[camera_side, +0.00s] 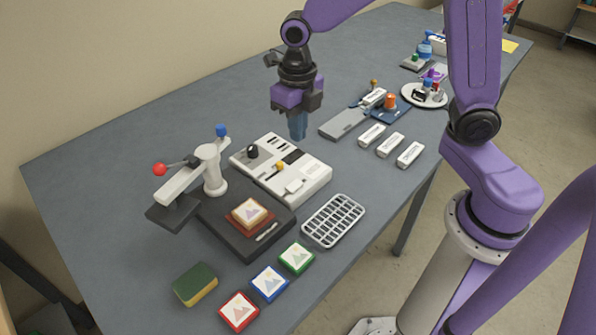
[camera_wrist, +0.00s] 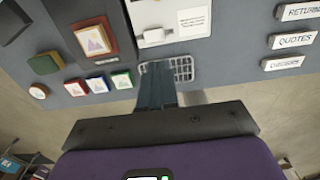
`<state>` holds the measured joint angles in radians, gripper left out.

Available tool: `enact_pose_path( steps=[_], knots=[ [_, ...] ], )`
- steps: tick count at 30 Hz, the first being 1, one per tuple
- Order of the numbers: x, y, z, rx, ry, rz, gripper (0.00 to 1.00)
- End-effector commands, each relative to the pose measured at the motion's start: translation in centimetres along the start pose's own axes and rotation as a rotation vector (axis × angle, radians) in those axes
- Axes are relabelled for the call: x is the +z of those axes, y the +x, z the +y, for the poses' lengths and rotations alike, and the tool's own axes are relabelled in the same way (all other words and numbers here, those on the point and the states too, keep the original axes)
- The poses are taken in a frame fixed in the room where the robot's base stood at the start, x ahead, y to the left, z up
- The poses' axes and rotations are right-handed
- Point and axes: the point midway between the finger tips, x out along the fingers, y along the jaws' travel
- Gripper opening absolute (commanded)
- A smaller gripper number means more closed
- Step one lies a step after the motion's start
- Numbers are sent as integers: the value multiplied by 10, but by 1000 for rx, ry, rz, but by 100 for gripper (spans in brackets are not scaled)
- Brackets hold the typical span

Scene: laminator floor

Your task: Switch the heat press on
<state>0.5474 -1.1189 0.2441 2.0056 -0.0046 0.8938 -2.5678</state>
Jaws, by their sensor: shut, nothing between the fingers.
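The heat press (camera_side: 240,210) stands on the table with a dark base, a pale post and a swing arm with a red knob (camera_side: 159,170); its dark plate (camera_side: 172,215) is swung out to the left. A picture tile (camera_side: 249,213) lies on a red pad on the base. A cream control box (camera_side: 281,167) behind it carries a black dial (camera_side: 252,151), a yellow-tipped lever (camera_side: 279,167) and a pale block. My gripper (camera_side: 298,128) is shut and empty above the box's back right side. In the wrist view the fingers (camera_wrist: 157,85) are together, partly over the wire rack.
A white wire rack (camera_side: 333,220), picture tiles with red (camera_side: 239,311), blue and green borders, and a green-yellow sponge (camera_side: 195,284) lie in front. Labelled blocks (camera_side: 390,145) and a grey tool (camera_side: 344,122) lie to the right. The table's left part is bare.

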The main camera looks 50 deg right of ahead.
Motion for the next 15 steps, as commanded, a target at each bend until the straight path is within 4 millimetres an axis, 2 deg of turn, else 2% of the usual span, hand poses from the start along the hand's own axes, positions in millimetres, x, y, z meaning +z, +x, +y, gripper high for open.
enact_pose_path(
  steps=[15],
  knots=[
    [-2,92,-1,-4,0,5,0]
  ],
)
